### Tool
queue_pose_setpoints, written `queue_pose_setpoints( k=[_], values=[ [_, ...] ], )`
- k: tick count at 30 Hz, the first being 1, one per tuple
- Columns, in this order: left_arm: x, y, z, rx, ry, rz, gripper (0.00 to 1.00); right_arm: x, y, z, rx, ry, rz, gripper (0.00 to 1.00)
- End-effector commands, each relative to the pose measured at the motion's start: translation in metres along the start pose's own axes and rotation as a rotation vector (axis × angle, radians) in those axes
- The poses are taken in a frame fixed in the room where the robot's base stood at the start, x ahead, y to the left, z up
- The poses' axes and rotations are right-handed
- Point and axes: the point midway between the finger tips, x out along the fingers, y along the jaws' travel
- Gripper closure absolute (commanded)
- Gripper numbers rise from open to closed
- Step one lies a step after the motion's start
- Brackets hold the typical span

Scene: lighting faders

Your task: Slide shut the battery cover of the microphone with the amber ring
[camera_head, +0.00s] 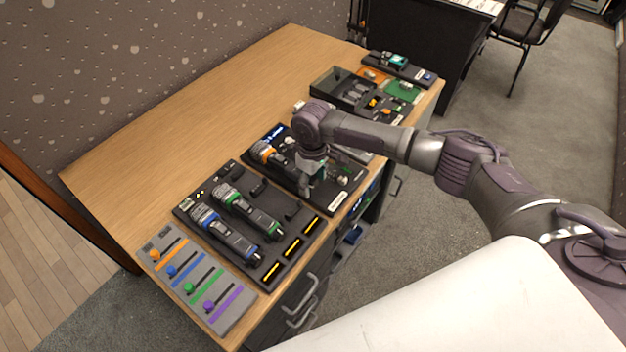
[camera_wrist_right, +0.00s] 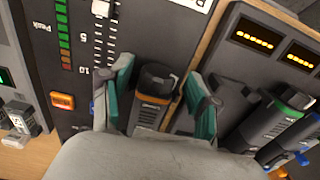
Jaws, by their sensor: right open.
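The microphone with the amber ring (camera_head: 263,149) lies on a black panel in the head view, its head toward the upper left. My right arm hides much of its body. My right gripper (camera_head: 307,186) is open and points down over that panel. In the right wrist view its teal-padded fingers (camera_wrist_right: 160,76) stand apart on either side of the dark end of the amber-ringed microphone (camera_wrist_right: 154,98). I cannot tell whether they touch it. The battery cover cannot be made out. My left gripper is not in view.
The green-ringed microphone (camera_head: 247,210) and blue-ringed microphone (camera_head: 224,230) lie in the neighbouring black tray (camera_head: 185,208). A grey fader board (camera_head: 231,316) is at the near left. A dark box (camera_head: 328,86) stands farther back. The wooden table (camera_head: 200,110) is clear along its far left.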

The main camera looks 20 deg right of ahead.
Motion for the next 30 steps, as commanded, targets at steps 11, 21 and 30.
queue_pose_setpoints(
  k=[11, 21, 30],
  values=[
    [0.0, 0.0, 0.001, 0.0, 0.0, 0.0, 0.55, -0.028, 0.002, -0.003, 0.002, 0.01, 0.004, 0.34],
    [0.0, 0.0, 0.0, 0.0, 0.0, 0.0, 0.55, -0.097, 0.0, -0.001, 0.0, 0.005, 0.002, 0.34],
    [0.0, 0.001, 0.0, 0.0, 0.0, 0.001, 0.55, -0.12, 0.0, 0.0, 0.0, 0.001, 0.001, 0.34]
  ],
)
